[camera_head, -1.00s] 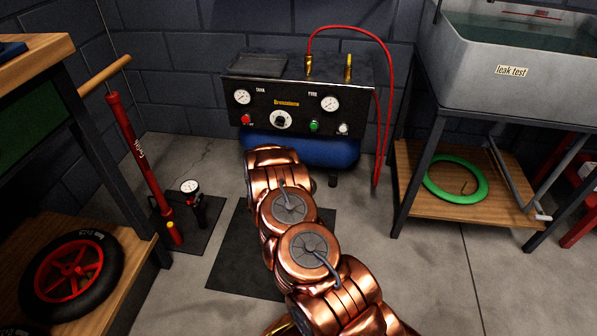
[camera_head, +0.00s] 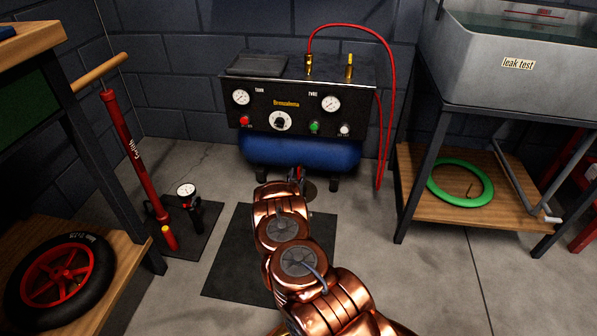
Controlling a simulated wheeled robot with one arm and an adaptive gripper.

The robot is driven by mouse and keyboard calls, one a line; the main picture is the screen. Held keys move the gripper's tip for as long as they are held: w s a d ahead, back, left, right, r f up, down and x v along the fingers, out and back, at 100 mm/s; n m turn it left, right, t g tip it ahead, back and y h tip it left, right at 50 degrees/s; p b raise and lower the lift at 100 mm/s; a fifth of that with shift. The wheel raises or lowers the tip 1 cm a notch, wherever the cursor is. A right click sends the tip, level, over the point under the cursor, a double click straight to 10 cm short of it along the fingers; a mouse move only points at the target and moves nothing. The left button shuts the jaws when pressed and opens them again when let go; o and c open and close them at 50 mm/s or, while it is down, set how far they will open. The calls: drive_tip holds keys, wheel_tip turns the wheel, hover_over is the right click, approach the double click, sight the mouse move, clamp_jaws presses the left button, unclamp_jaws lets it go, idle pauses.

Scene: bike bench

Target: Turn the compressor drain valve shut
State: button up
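The compressor has a black control panel (camera_head: 300,112) above a blue tank (camera_head: 335,153) on short dark feet, against the back wall. My copper arm reaches forward from the bottom of the picture to just below the tank. Its far end, with my gripper (camera_head: 297,178), is small and dark under the middle of the tank. The fingers are too small and too covered by my own arm to tell open from shut. I cannot make out the drain valve clearly; the tank's underside is hidden. A bit of red shows at the gripper, but I cannot tell what it is.
A dark mat (camera_head: 235,255) lies below my arm. A red floor pump (camera_head: 124,150) and a wheel (camera_head: 58,282) are at left. A red hose (camera_head: 391,110) hangs right of the compressor. The leak test basin (camera_head: 480,70) stands over a shelf with a green tyre (camera_head: 432,180).

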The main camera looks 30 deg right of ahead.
sight(298, 169)
drive_tip(key=shift+b+x, duration=0.75)
drive_tip(key=shift+x, duration=1.25)
clamp_jaws()
